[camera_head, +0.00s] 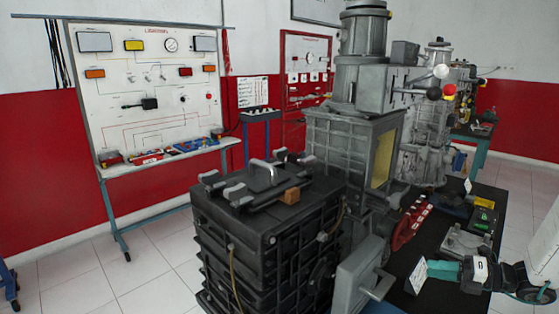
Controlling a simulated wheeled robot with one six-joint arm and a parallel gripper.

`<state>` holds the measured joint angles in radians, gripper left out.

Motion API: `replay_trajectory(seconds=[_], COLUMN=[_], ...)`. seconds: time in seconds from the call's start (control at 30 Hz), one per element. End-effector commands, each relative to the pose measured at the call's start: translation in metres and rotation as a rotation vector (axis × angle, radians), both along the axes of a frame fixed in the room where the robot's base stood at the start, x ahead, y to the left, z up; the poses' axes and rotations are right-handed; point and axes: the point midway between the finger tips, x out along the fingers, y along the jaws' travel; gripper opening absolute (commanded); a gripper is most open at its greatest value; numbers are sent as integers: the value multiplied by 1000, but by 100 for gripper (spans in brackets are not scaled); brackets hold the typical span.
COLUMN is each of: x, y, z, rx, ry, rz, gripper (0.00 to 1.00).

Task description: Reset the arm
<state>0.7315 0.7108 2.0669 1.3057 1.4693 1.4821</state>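Nothing in the picture shows what my gripper holds. A teal, white and black jointed-looking device (470,271) lies at the lower right over the dark bench. I cannot tell what it is.
A large black ribbed engine block (270,245) with handles and a small brown block (290,196) on top fills the near middle. Behind it rises a grey machine column (350,140). The dark bench (405,262) holds several parts. A wheeled trainer panel (150,90) stands left; floor (100,275) is clear there.

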Motion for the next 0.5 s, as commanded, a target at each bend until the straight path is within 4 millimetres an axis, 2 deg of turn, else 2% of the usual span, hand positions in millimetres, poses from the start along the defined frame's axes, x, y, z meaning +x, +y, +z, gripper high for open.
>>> replay_trajectory(seconds=[0.03,0.2,0.33,0.5], x=[-12,-61,-101,-151], y=[15,63,91,115], z=[11,45,72,101], rx=[-94,-393,-565,-716], ry=[-85,-418,-684,-1007], rz=[97,486,803,1211], gripper=[38,38,38,38])
